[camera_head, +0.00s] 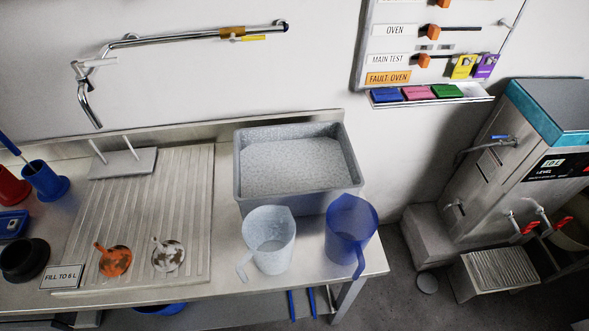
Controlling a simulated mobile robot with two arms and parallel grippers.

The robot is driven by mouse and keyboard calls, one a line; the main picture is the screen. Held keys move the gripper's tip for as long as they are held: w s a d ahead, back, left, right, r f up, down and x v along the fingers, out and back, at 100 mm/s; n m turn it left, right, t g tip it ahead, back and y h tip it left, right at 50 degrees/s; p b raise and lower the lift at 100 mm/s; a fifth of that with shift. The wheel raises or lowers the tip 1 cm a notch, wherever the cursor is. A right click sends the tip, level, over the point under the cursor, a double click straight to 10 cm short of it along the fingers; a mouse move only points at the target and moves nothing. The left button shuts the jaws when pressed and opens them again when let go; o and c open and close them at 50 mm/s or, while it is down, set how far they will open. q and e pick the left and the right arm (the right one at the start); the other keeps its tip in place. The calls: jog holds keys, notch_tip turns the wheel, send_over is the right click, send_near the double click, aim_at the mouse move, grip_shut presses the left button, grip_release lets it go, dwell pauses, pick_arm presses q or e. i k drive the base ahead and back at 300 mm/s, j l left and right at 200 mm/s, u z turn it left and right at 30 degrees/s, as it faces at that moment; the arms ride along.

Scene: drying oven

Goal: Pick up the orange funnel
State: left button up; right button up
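The orange funnel (115,263) lies on the ribbed metal drainboard (185,205) near its front edge. It looks round, with a short orange stem pointing up and left and pale patches on its face. A similar white funnel-like piece (167,257) with brown patches lies just to its right, apart from it. Neither of my grippers shows in the head view, and nothing is touching the orange funnel.
A white jug (270,240), a blue jug (351,232) and a grey tub (290,205) stand to the right. A black bowl-like piece (25,259) and a "FILL TO 6 L" sign (62,277) are left. The drainboard behind the funnel is clear.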

aim_at(114, 261)
jog(key=u, duration=1.75)
